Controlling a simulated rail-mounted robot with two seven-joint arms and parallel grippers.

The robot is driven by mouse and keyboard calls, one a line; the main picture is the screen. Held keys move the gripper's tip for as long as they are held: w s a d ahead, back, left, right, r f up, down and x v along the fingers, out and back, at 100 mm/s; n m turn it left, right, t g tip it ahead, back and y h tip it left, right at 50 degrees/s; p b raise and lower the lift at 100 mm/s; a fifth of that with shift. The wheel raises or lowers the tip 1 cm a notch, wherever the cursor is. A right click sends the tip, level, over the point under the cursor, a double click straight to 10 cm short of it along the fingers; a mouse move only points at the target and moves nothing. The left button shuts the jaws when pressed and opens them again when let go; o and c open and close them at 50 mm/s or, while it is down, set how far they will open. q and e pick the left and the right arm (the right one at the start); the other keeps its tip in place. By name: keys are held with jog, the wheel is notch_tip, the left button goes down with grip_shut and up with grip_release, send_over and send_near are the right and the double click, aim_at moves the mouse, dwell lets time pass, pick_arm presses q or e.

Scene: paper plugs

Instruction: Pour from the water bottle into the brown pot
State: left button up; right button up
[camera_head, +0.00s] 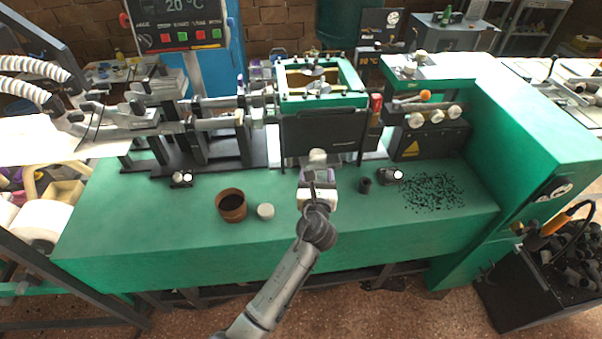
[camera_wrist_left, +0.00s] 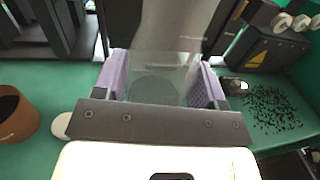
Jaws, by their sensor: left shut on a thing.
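The brown pot (camera_head: 231,207) stands upright on the green bench, left of my left gripper, with dark material inside. It also shows at the left edge of the left wrist view (camera_wrist_left: 22,122). My left gripper (camera_head: 318,176) is over the bench, right of the pot. Its purple-padded fingers (camera_wrist_left: 160,86) are shut on the clear, pale water bottle (camera_wrist_left: 172,42). The bottle's pale top (camera_head: 318,156) shows just beyond the gripper in the head view; its lower part is mostly hidden there. I cannot tell whether it touches the bench. My right gripper is not in view.
A white round cap (camera_head: 265,211) lies just right of the pot. A small dark cup (camera_head: 365,185), a metal-ended part (camera_head: 392,176) and scattered black bits (camera_head: 432,191) are at right. Machinery (camera_head: 322,131) stands behind. The bench's front left is clear.

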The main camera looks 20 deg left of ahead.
aim_at(324, 172)
pick_arm(q)
jog(key=s+d+r+p, duration=0.1)
jog(key=p, duration=0.1)
jog(key=s+d+r+p, duration=0.1)
jog(key=r+p, duration=0.1)
jog(key=p, duration=0.1)
jog(key=shift+s+d+r+p, duration=0.1)
jog(key=shift+s+d+p, duration=0.15)
jog(key=shift+p, duration=0.1)
jog(key=s+a+f+n+g+y+p, duration=0.1)
jog(key=s+a+n+g+y+p, duration=0.1)
jog(key=a, duration=1.1)
jog(key=s+a+f+n+g+y+p, duration=0.1)
jog(key=s+a+n+g+y+p, duration=0.1)
jog(key=a+p, duration=0.6)
jog(key=s+a+g+y, duration=0.1)
jog(key=s+a+y, duration=0.1)
jog(key=a, duration=0.3)
jog(key=shift+s+n+g+y, duration=0.3)
jog(key=shift+s+y, duration=0.1)
jog(key=shift+s, duration=0.45)
